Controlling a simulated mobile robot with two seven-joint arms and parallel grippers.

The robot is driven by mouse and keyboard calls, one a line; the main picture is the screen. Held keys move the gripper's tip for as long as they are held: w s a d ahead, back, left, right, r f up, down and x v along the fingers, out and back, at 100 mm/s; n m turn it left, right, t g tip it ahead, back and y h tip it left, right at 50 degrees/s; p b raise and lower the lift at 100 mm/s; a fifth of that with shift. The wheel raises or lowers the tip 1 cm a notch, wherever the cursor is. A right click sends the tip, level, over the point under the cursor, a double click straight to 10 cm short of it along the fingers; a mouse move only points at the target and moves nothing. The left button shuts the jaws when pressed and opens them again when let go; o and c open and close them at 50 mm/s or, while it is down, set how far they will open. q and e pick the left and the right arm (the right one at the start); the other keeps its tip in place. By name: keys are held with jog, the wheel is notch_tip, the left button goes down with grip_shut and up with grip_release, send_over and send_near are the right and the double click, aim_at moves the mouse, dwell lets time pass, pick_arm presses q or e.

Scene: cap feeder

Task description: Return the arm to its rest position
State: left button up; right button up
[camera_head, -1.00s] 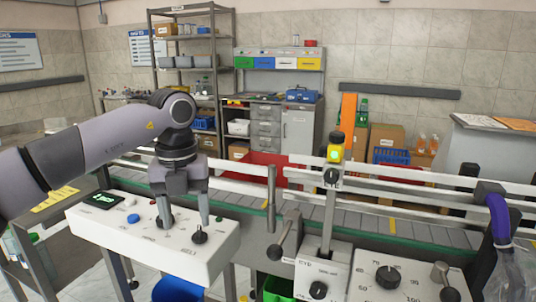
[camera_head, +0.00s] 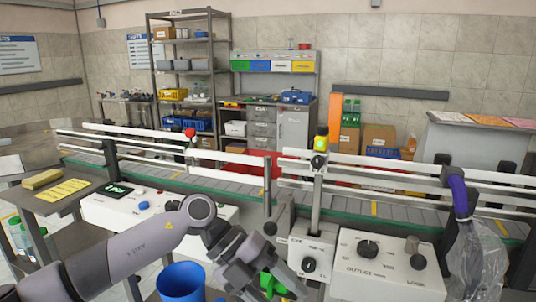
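My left arm comes in from the lower left, in front of the white control panel (camera_head: 100,208). My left gripper (camera_head: 268,284) hangs low at the bottom middle, tilted down and to the right. Its two fingers are apart, with part of a green bin (camera_head: 270,284) showing between and behind them. I see nothing held in it. The gripper is clear of the control panel and in front of the conveyor (camera_head: 340,208). My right gripper is not in view.
A blue bin (camera_head: 181,283) stands just left of the gripper. The white outlet box (camera_head: 385,268) with knobs is at the right, beside a clear plastic bag (camera_head: 478,262). A small knobbed panel (camera_head: 311,255) stands close to the gripper. A yellow pad (camera_head: 62,197) lies at the left.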

pick_arm(q)
jog(key=s+d+r+n+h, duration=0.1)
jog(key=s+d+n+h, duration=0.1)
jog(key=s+d+h, duration=0.4)
jog(key=w+a+f+n+t+y, duration=0.1)
jog(key=w+a+f+n+t, duration=0.15)
jog(key=a+n+t, duration=0.4)
jog(key=w+a+f+n+t+y+p, duration=0.1)
jog(key=a+f+n+t+y, duration=0.2)
jog(key=n+t, duration=0.55)
jog(key=w+a+f+n+t, duration=0.2)
jog(key=a+f+n+t, duration=0.25)
jog(key=n, duration=0.55)
jog(key=s+a+f+n+g+y+p, duration=0.1)
jog(key=s+a+f+n+g+y, duration=0.4)
jog(key=s+a+f, duration=0.9)
notch_tip(320, 180, down, 3)
jog(key=s+n+y, duration=0.1)
jog(key=n+y, duration=0.1)
jog(key=y, duration=0.2)
jog(key=shift+s+r+n, duration=0.15)
jog(key=shift+s+n, duration=0.15)
jog(key=shift+s, duration=0.1)
